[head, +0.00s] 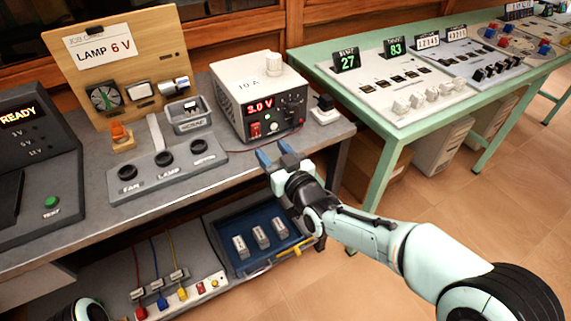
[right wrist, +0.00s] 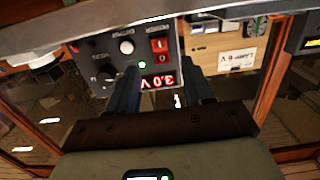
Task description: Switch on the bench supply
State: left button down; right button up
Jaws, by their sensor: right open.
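The bench supply (head: 240,88) is a white-topped box with a dark front panel, standing at the right of the grey bench. Its red display (head: 260,107) is lit and appears to read 3.0 V. A red rocker switch (head: 255,129) sits low on the panel, and it also shows upside down, marked I and O, in the right wrist view (right wrist: 160,53). A small green light (right wrist: 142,64) glows near it. I cannot tell which way the rocker is pressed. My right gripper (head: 275,153) is open and empty in front of the panel, fingers towards it. My left gripper is out of view.
A black plug (head: 324,104) stands to the right. A blue drawer (head: 232,222) is below. The green table (head: 390,148) stands to the right.

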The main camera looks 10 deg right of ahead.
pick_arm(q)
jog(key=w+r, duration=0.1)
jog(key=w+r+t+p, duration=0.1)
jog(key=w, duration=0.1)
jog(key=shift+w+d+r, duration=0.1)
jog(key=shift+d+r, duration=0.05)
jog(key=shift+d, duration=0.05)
pick_arm(e)
jog(key=v, duration=0.6)
jog(key=shift+s, duration=0.25)
